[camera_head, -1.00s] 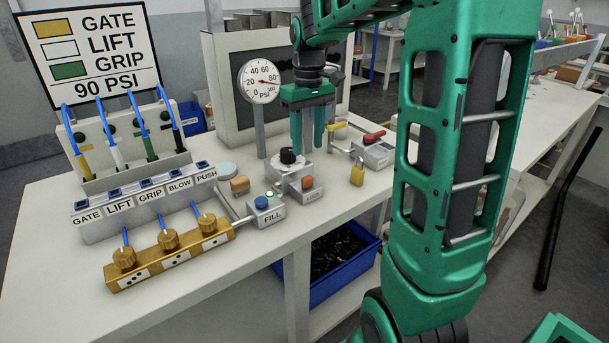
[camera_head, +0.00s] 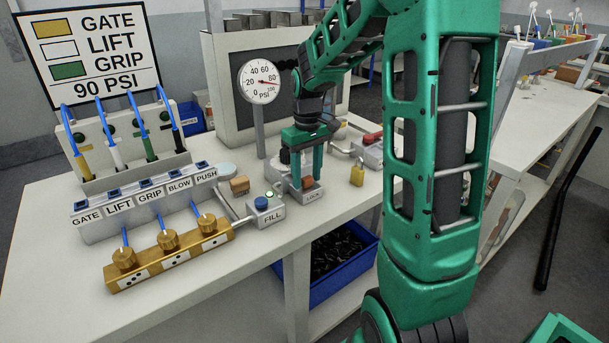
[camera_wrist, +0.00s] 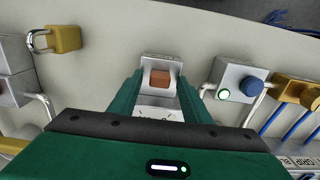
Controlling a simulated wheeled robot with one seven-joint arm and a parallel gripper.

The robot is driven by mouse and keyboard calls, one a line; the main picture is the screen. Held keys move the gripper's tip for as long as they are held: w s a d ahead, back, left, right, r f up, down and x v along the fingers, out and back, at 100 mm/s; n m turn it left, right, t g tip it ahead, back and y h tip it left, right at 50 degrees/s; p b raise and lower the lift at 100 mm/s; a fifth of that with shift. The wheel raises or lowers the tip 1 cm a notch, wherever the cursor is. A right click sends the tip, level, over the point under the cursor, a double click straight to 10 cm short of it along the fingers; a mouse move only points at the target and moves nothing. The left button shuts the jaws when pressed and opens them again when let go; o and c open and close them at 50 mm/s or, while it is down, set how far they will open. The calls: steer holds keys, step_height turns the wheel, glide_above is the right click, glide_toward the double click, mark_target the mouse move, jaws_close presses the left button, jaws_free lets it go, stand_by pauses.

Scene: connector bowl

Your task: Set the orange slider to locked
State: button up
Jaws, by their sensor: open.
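The orange slider (camera_head: 307,182) sits on a grey block labelled LOCK (camera_head: 314,195) near the front of the bench. In the wrist view the slider (camera_wrist: 161,78) shows as an orange-brown block on its grey base, between my fingertips. My gripper (camera_head: 307,182) is open, pointing down, with its fingers on either side of the slider or very close to it. In the wrist view my gripper (camera_wrist: 160,88) has a finger at the left and one at the right of the slider. I cannot tell whether they touch it. The black knob behind is mostly hidden.
The FILL box (camera_head: 266,212) with a blue button and lit green button stands left of the slider. A pressure gauge (camera_head: 260,82) rises behind. A blue bin (camera_head: 335,285) sits under the bench.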

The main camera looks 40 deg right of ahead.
jaws_close()
steer(key=shift+w, duration=0.75)
jaws_free()
steer(key=shift+r, duration=0.1)
step_height(320, 180, up, 11)
steer(key=shift+f, duration=0.2)
